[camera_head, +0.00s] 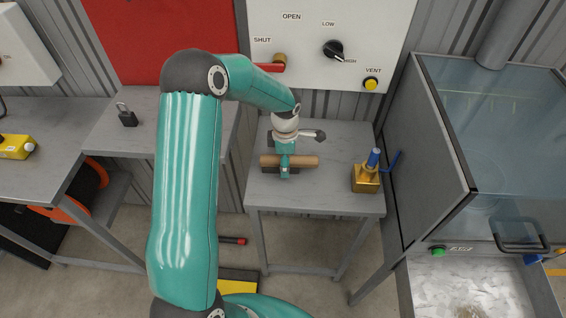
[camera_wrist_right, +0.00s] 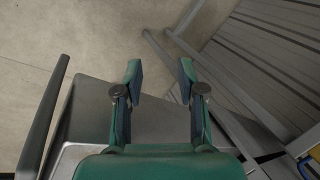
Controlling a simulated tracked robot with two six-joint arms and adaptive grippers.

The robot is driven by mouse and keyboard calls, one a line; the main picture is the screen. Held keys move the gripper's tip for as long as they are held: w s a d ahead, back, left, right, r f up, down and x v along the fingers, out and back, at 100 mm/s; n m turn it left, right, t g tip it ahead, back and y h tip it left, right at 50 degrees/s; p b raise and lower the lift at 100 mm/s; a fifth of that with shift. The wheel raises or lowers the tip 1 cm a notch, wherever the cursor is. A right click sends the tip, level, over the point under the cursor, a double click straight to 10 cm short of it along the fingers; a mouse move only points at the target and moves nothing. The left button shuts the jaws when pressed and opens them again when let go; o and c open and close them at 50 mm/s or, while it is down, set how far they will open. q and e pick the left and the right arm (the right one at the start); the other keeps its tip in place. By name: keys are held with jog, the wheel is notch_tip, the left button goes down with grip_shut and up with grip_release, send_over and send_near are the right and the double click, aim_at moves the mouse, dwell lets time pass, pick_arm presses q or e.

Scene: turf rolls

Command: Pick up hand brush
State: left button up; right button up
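The hand brush (camera_head: 304,161) has a brown wooden body lying left to right on the small grey table (camera_head: 355,207), with a dark strip below. My left gripper (camera_head: 284,167) points down over its middle. One teal finger shows on the brush's near side; the far finger is hidden, so I cannot tell whether it grips. In the right wrist view, my right gripper (camera_wrist_right: 160,82) is open and empty, its two fingers well apart over concrete floor. It is outside the head view.
A brass block with a blue-topped knob (camera_head: 366,178) stands right of the brush. A glass-topped cabinet (camera_head: 490,130) is at right. A padlock (camera_head: 126,115) and a yellow tool (camera_head: 16,146) lie on left tables. A control panel (camera_head: 330,35) is behind.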

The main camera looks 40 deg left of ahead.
pick_arm(q)
grip_shut()
jog(key=shift+r, duration=0.1)
notch_tip(320, 180, up, 20)
jog(key=p, duration=0.6)
